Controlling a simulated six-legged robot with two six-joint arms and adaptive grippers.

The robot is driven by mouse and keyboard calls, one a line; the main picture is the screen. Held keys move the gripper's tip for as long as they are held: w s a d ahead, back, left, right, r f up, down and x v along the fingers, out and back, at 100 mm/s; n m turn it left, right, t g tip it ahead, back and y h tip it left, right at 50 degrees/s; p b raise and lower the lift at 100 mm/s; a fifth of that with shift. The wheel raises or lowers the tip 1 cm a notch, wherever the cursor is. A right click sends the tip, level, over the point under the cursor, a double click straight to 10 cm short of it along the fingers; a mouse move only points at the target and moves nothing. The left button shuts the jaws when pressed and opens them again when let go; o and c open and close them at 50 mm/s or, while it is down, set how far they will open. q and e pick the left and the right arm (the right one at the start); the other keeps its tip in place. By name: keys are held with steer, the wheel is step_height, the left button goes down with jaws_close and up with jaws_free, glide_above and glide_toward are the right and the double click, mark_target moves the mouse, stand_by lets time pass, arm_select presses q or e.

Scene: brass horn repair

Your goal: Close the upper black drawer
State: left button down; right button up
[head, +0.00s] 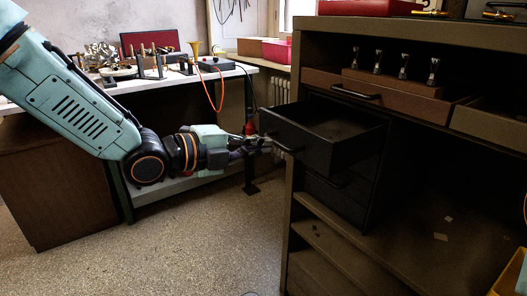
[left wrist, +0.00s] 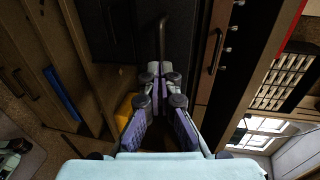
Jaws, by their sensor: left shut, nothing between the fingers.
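The upper black drawer (head: 318,118) is pulled out of the dark cabinet in the head view, and its inside looks empty. Its front faces left, with a bar handle (head: 283,146) low on it. My left gripper (head: 266,144) is shut and empty, with its fingertips right at the drawer front by the handle. In the left wrist view, the closed fingertips (left wrist: 161,72) are in line with a dark bar handle (left wrist: 162,30). I cannot tell if they touch it. My right gripper is in neither view.
Another black drawer (head: 330,182) sits below, inside the cabinet. A wooden drawer (head: 390,95) with several small metal pieces juts out above. A workbench (head: 150,85) with tools and brass parts stands behind my left arm. The speckled floor (head: 190,245) in front is clear.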

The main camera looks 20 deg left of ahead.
arm_select(q)
steer(key=shift+w+d+f, duration=0.1)
steer(key=shift+w+d, duration=0.3)
steer(key=shift+w, duration=0.05)
steer(key=shift+w, duration=0.1)
steer(key=shift+w+d, duration=0.45)
steer(key=shift+w, duration=0.05)
steer(key=r+x, duration=0.1)
steer(key=x, duration=0.4)
steer(key=r+x, duration=0.1)
steer(key=x, duration=0.4)
steer(key=r+x, duration=0.1)
steer(key=x, duration=0.5)
steer(key=shift+w+d+p, duration=0.15)
steer(key=shift+w+p, duration=0.05)
steer(key=shift+p, duration=0.2)
steer(key=shift+w+d, duration=0.1)
steer(key=shift+w, duration=0.05)
steer(key=shift+r, duration=0.25)
